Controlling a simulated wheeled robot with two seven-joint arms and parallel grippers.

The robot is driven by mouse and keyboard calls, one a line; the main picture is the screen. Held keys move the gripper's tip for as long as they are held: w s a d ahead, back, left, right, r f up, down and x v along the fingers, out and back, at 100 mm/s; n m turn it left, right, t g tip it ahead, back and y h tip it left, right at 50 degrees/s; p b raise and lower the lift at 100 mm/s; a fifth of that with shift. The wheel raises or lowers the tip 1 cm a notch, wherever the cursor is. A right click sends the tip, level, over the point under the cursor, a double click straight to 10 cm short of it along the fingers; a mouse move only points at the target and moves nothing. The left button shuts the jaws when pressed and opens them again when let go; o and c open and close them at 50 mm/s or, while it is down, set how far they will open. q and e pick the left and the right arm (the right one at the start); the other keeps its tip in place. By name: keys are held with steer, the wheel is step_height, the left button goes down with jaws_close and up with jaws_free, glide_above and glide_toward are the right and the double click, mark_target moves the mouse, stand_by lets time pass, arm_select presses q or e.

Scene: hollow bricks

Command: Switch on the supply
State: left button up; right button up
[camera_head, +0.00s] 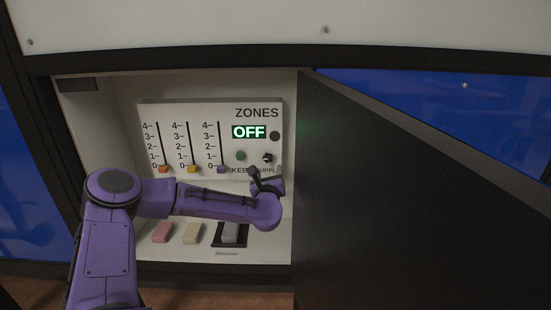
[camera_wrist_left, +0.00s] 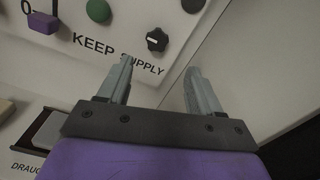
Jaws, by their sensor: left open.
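The white control panel (camera_head: 180,115) headed ZONES stands inside the open cabinet. Its display (camera_head: 249,132) reads OFF in green. The black supply knob (camera_head: 267,158) sits at the panel's lower right, above the word SUPPLY. In the left wrist view the knob (camera_wrist_left: 157,39) shows a white pointer mark lying nearly level. A round green button (camera_wrist_left: 98,11) is left of it, above the word KEEP. My left gripper (camera_wrist_left: 158,75) is open and empty, with its fingers just below the knob and apart from it. In the head view the gripper (camera_head: 265,178) is partly hidden by its own arm. My right gripper does not show.
Three sliders, orange (camera_head: 163,169), yellow (camera_head: 191,169) and purple (camera_head: 221,169), sit at 0. Pink (camera_head: 162,232), beige (camera_head: 193,233) and grey (camera_head: 230,232) blocks are below. The dark open door (camera_head: 400,200) stands close on the right.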

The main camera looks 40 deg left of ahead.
mark_target(268, 159)
arm_select(q)
steer(key=w+a, duration=0.1)
steer(key=a, duration=0.1)
steer(key=w+a+r+p, duration=0.1)
steer(key=w+a, duration=0.1)
steer(key=x, duration=0.2)
steer(key=p+x, duration=0.1)
steer(key=x, duration=0.1)
steer(key=shift+w+d+f, duration=0.1)
steer(key=shift+w+f, duration=0.2)
steer(key=shift+f, duration=0.1)
steer(key=shift+s+r, duration=0.1)
steer(key=shift+r, duration=0.05)
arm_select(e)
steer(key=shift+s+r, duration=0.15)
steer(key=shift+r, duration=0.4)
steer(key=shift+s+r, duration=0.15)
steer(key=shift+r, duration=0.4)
arm_select(q)
steer(key=c, duration=1.1)
